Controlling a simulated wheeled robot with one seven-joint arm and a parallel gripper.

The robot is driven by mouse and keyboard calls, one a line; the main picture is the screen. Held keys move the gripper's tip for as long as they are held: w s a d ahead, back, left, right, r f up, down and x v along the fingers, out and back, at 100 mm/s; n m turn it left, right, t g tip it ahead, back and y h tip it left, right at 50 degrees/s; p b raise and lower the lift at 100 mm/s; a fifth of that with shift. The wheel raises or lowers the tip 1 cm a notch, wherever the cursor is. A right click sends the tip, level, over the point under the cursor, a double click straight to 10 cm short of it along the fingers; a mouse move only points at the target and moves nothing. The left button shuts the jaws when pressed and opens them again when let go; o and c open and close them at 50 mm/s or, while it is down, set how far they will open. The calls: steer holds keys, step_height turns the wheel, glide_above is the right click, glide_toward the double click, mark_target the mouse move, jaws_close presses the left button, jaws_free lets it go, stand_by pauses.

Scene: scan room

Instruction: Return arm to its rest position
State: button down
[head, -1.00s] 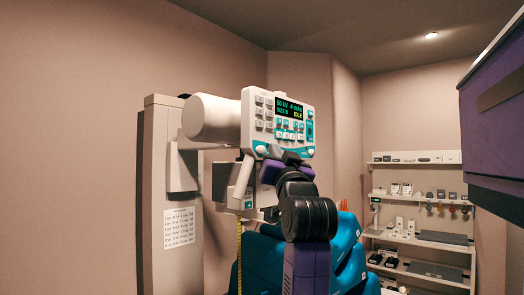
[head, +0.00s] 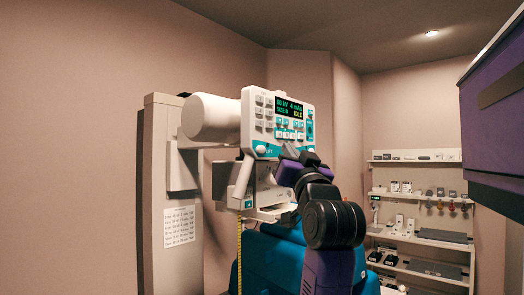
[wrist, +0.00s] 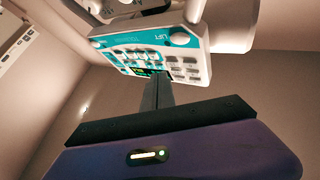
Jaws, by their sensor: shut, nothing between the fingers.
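My arm rises from the bottom centre of the head view, with its round black joint in front of the blue draped shape. My gripper (head: 300,156) is at the arm's upper end, just under the lower edge of the control panel (head: 278,122) in the picture. In the wrist view the two dark fingers of my gripper (wrist: 158,78) are together with nothing between them. The panel also shows there (wrist: 150,45), past the fingertips. I cannot tell how wide the gap to it is.
The panel sits on a white machine head beside a tall beige column (head: 155,200). A yellow tape (head: 239,255) hangs below. A blue draped shape (head: 275,262) lies behind my arm. White shelves (head: 415,235) with small items stand at the right. A purple body (head: 492,130) fills the upper right.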

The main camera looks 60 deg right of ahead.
stand_by(0.4)
step_height(320, 180, up, 3)
steer(key=s+a+t+h, duration=0.1)
steer(key=s+a+h, duration=0.1)
steer(key=w+a+f+n+t+y, duration=0.25)
steer(key=a+f, duration=0.35)
steer(key=f, duration=0.5)
steer(key=w+a+f+n+t+y, duration=0.25)
steer(key=w+a+f, duration=0.2)
steer(key=f, duration=0.55)
steer(key=s+a+f+n+y, duration=0.2)
steer(key=a+f+y, duration=0.1)
steer(key=a+f, duration=0.4)
steer(key=s+a+f+n+y, duration=0.1)
steer(key=a+f+y, duration=0.3)
steer(key=f, duration=0.5)
steer(key=s+a+f+n+g+y, duration=0.2)
steer(key=s+a+f+g+y, duration=0.1)
steer(key=s+a+f, duration=0.6)
steer(key=s+a+f+n+g+y, duration=0.2)
steer(key=s+a+f+y, duration=0.3)
steer(key=s+a+f, duration=0.4)
steer(key=s+f+g, duration=0.1)
steer(key=s+f, duration=0.2)
steer(key=s, duration=0.1)
steer(key=shift+s+f+n, duration=0.25)
steer(key=shift+s+n, duration=0.15)
